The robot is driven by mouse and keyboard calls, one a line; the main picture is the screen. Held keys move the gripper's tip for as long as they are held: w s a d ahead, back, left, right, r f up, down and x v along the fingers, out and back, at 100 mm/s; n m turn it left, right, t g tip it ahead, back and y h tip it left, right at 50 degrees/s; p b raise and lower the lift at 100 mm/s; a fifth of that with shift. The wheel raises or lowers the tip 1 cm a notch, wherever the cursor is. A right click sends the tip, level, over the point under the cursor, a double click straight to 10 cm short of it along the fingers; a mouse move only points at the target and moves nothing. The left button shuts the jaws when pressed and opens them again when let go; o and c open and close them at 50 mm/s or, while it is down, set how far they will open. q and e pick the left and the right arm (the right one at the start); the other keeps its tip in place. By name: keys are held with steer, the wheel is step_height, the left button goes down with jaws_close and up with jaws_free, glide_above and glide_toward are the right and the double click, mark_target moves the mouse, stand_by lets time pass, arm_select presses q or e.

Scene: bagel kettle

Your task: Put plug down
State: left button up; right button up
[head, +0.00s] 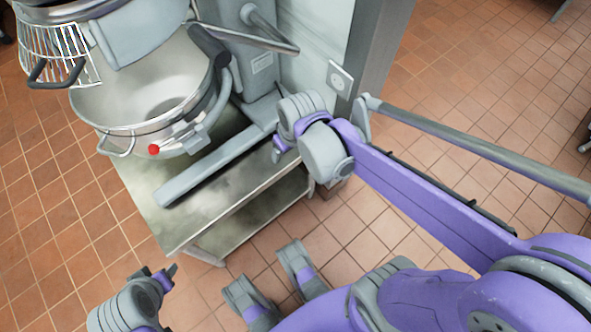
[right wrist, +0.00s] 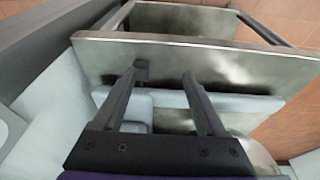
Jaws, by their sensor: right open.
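A small dark piece (right wrist: 141,69), which looks like the plug, is at the tip of the left-hand finger in the right wrist view, against the steel table (right wrist: 225,62). I cannot tell whether it touches the finger or the tabletop. My right gripper (right wrist: 168,82) is open, its two dark fingers wide apart with nothing clamped between them. In the head view my right gripper (head: 279,148) is by the mixer's base, mostly hidden by its own wrist; no plug shows there. My left gripper (head: 165,275) is low at the left, away from the table, its jaw opening unclear.
A large mixer (head: 262,75) with a steel bowl (head: 150,85) and a red knob (head: 153,149) stands on the steel table (head: 180,225). A wall socket (head: 340,79) is behind my right wrist. The tabletop's front strip is bare. Tiled floor surrounds the table.

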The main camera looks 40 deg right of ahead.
steer(key=s+a+t, duration=0.1)
steer(key=s+a, duration=0.2)
steer(key=s, duration=0.6)
steer(key=shift+s+a+m+t, duration=0.3)
steer(key=shift+a+t, duration=0.1)
steer(key=shift+f, duration=0.1)
